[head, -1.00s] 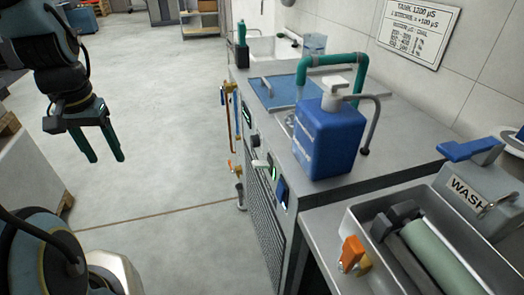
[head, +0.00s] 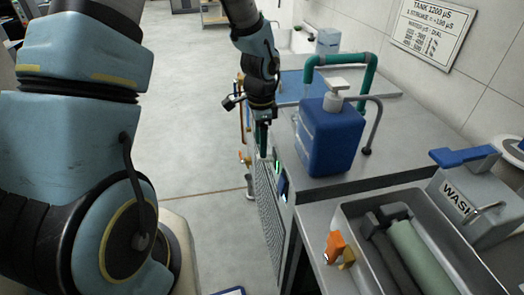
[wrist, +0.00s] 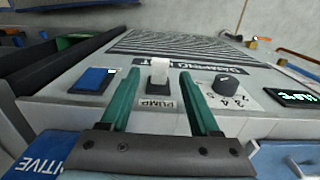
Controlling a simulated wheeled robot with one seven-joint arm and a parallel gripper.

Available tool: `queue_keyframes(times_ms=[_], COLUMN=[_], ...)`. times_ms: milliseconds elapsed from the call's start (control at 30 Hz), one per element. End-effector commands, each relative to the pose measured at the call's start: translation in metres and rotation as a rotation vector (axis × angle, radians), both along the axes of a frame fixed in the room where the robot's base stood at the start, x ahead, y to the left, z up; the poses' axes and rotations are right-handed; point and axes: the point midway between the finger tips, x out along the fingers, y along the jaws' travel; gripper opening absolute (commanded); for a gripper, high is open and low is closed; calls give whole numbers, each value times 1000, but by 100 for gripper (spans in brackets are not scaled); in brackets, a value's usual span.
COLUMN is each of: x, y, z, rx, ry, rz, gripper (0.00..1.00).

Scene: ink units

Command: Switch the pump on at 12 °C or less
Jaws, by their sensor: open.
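The white pump switch (wrist: 159,70) stands out from the grey panel in the wrist view, with its PUMP label (wrist: 158,103) upside down below it. My gripper (wrist: 160,76) is open, with one teal finger on each side of the switch; I see no clear contact. In the head view my gripper (head: 263,145) points down at the cabinet front and hides the switch. A small display (wrist: 291,97) glows green at the right of the wrist view; its upside-down digits are too small to read surely. A black numbered dial (wrist: 227,84) lies between switch and display.
A blue jug (head: 328,135) stands on the counter beside my gripper. A grey tray (head: 350,222) with rollers and a WASH can (head: 465,195) are at right.

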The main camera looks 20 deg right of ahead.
Motion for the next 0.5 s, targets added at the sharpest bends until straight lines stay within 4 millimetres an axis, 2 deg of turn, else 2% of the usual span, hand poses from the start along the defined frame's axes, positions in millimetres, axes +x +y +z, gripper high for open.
queue_keyframes(times_ms=[33,200,500], x=[-1,-1,0], y=[0,0,0], z=[-9,-29,-38], rx=[2,1,0], ry=[3,2,-1], rz=[-3,1,1], gripper=[62,62,62])
